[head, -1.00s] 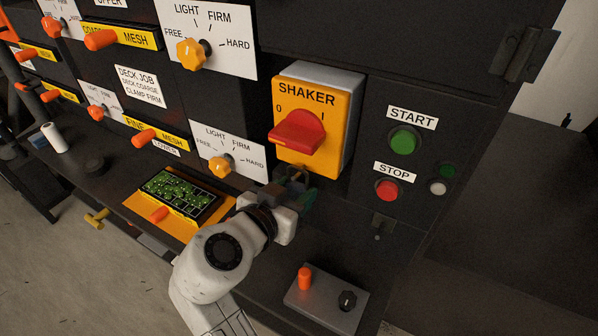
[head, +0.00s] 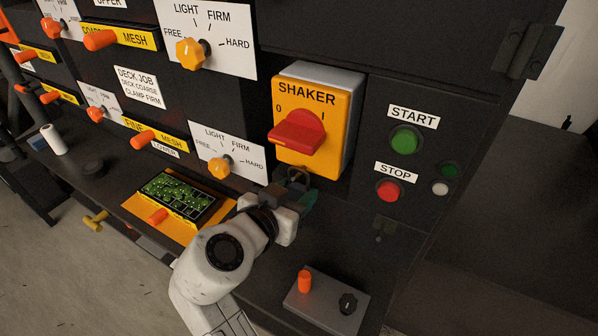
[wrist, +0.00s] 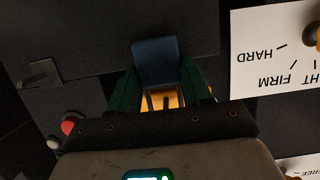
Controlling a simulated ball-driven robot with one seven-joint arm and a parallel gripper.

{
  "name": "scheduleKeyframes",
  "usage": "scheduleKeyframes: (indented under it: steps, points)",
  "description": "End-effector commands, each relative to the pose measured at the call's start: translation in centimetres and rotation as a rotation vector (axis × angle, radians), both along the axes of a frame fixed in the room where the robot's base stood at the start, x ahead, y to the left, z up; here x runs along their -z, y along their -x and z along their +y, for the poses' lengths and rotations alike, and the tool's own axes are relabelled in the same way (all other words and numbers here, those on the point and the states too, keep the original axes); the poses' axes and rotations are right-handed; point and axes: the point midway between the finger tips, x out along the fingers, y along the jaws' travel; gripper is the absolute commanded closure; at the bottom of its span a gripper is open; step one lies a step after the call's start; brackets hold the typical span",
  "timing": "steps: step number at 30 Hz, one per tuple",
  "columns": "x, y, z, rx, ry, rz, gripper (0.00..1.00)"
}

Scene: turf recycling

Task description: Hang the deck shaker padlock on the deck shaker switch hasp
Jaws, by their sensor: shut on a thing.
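My gripper (head: 297,198) is just below the lower edge of the yellow shaker switch box (head: 312,163). In the wrist view, its green fingers (wrist: 160,88) are shut on the blue padlock body (wrist: 157,60). Two dark bars, seemingly the padlock's shackle legs, show against the yellow box. In the head view, a small dark loop (head: 298,177) shows above the fingers, under the box. I cannot tell the hasp from the shackle there, or whether they touch. The red switch handle (head: 299,133) points left, towards 0.
To the right are the green start button (head: 405,140) and red stop button (head: 389,190). A lower clamp dial (head: 221,168) is close on the left.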

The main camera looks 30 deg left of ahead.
Motion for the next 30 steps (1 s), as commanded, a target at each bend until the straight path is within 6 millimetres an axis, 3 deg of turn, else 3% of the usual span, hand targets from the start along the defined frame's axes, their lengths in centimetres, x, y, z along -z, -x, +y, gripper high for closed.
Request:
scheduleKeyframes:
  steps: [21, 22, 30]
  points:
    - [0.34, 0.01, 0.01, 0.0, 0.0, -0.001, 0.85]
    - [0.25, 0.01, 0.01, 0.0, 0.0, -0.001, 0.49]
    - [0.26, 0.01, 0.01, 0.0, 0.0, 0.0, 0.23]
